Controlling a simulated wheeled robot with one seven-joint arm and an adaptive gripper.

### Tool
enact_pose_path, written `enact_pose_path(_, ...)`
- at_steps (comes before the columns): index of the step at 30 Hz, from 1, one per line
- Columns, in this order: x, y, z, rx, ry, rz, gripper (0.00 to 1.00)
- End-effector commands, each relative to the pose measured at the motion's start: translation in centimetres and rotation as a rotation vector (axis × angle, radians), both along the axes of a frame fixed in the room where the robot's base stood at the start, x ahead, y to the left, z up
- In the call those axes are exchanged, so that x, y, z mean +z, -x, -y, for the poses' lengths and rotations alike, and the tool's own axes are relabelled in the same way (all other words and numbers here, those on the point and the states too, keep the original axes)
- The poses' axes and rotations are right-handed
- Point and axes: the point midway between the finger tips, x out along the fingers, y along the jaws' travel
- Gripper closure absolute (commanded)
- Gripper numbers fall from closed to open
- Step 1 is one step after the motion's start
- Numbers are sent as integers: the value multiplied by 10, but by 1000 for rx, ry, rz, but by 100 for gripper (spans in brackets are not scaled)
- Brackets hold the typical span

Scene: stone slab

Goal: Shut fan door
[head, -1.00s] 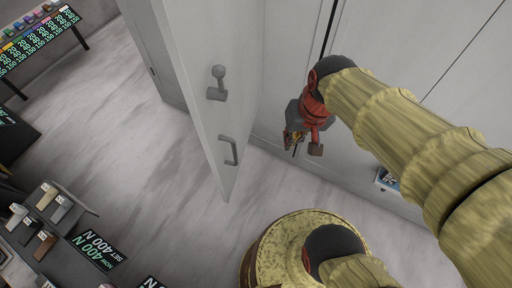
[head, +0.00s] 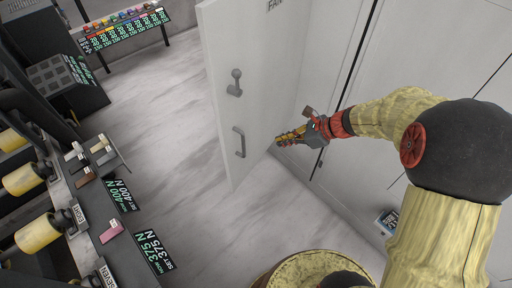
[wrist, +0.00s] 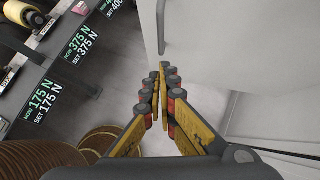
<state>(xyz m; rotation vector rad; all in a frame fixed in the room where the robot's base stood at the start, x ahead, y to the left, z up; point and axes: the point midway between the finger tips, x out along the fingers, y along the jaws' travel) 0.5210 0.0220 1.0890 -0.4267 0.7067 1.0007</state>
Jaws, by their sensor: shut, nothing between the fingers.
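The fan door (head: 222,100) is a white panel standing ajar, swung out from the white cabinet wall. Part of a label reading "FAN" shows at its top. In the wrist view my gripper (wrist: 162,70) points towards the door's lower edge and the door (wrist: 230,40) fills the upper right. I cannot tell whether the fingertips touch the door.
The white cabinet wall (head: 400,110) stands on the right. A machine bench (head: 105,235) with rollers and force displays is on the left. A table of coloured items (head: 125,28) stands at the back. Grey floor (head: 160,120) lies clear between them.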

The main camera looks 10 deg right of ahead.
Motion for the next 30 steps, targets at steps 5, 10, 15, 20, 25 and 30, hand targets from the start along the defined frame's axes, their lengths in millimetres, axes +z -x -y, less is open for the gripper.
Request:
enact_pose_path(5,-7,-3,-6,-12,-6,-13,100)
enact_pose_path(10,-27,-11,-23,-9,-6,-14,100)
enact_pose_path(15,-52,-23,-44,-7,-5,-13,100)
enact_pose_path(20,-73,-33,-62,-8,-5,-13,100)
enact_pose_path(25,-72,-46,-84,-6,-3,-10,100)
enact_pose_path(30,-71,-53,-94,-9,-3,-10,100)
